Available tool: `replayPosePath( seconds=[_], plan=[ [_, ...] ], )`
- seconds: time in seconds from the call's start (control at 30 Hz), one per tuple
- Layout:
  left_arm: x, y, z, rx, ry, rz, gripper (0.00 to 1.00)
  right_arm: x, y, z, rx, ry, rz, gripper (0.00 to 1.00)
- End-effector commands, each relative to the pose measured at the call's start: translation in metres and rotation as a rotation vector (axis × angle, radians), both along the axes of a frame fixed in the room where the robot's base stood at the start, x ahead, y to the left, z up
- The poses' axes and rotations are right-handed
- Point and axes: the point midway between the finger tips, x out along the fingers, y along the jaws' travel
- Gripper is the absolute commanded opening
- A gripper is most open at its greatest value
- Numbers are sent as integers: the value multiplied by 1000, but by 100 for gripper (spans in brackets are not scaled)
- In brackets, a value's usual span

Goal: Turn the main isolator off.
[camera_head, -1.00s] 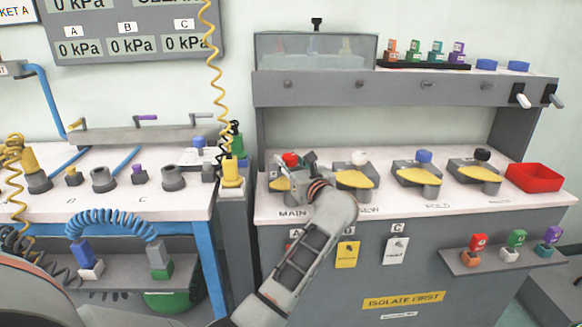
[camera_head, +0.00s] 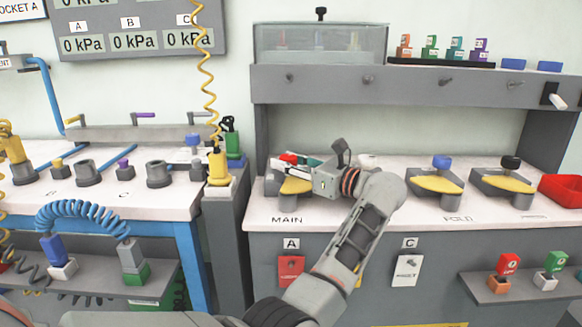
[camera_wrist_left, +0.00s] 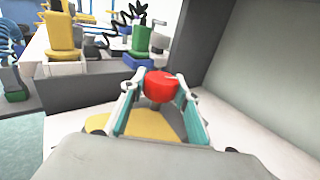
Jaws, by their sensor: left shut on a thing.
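The main isolator is a grey block with a yellow plate (camera_head: 295,186) and a red knob (camera_head: 288,158) on top, above the MAIN label on the white bench. My left gripper (camera_head: 287,160) reaches it from the right, level with the knob. In the left wrist view, the red knob (camera_wrist_left: 160,86) sits between the two fingertips, which are shut on it from both sides. The yellow plate (camera_wrist_left: 150,128) lies below the knob, partly hidden by the wrist. My right gripper is not in view.
More isolators with a blue knob (camera_head: 442,162) and a black knob (camera_head: 511,162) stand to the right. The white-knobbed one is mostly hidden behind my left arm. A grey shelf (camera_head: 400,84) overhangs the bench. A yellow plug (camera_head: 218,166) stands close on the left.

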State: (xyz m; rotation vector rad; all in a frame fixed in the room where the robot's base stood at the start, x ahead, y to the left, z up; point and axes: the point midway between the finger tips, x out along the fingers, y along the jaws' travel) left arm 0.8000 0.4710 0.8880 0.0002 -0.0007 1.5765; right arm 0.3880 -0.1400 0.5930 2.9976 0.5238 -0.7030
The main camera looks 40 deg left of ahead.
Motion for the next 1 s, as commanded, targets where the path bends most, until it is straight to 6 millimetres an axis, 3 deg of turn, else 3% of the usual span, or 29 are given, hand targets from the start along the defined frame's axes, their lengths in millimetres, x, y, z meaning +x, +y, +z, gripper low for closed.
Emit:
replayPosePath(
  seconds=[0.53, 0.57, 0.6, 1.0],
  plan=[
    [0, 0, 0, -1, 1, 17, 0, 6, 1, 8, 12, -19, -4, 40],
    [0, 0, 0, -1, 1, 17, 38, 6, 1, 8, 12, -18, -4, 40],
    [0, 0, 0, -1, 1, 17, 49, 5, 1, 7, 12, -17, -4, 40],
    [0, -3, 0, -1, 1, 16, 49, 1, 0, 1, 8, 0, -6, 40]
  ],
)
